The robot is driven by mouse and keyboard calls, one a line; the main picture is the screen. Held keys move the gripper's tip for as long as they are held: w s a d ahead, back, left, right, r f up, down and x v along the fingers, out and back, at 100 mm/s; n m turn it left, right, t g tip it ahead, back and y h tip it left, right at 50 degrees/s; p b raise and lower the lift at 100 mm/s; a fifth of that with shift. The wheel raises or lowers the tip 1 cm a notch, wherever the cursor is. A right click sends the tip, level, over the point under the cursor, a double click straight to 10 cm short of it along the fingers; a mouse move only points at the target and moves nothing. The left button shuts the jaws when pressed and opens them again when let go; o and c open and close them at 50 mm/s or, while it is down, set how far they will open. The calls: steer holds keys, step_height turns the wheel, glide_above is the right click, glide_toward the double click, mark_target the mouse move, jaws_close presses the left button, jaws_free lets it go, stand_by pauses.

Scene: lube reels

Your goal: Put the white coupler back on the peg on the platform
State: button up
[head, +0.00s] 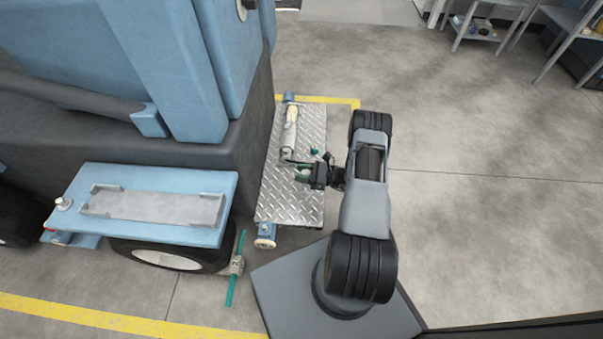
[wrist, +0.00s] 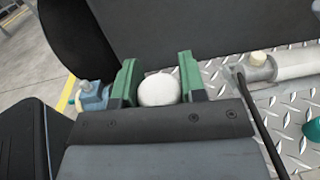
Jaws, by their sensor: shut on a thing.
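The white coupler (wrist: 158,90) shows as a round white end between the two green fingers in the wrist view. My gripper (wrist: 158,84) is shut on it; the fingers hide its sides. In the head view my gripper (head: 302,172) is over the middle of the diamond-plate platform (head: 290,205), and the coupler cannot be made out there. A small teal piece (head: 314,151) is on the platform just beyond my gripper; it also shows at the right edge of the wrist view (wrist: 313,132). I cannot tell whether it is the peg.
A white cylinder (head: 289,130) with a dark hose lies along the far part of the platform. A blue vehicle body (head: 180,60) rises left of the platform. A blue shelf (head: 150,182) with a grey tray is at the left. Open floor lies to the right.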

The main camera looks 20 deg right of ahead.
steer(key=shift+f+b, duration=3.7)
steer(key=shift+f, duration=0.5)
steer(key=o, duration=1.2)
steer(key=shift+c, duration=0.2)
steer(key=shift+d, duration=0.1)
steer(key=p+v, duration=0.2)
steer(key=v, duration=1.1)
steer(key=shift+s+d+p, duration=0.25)
steer(key=shift+p, duration=0.15)
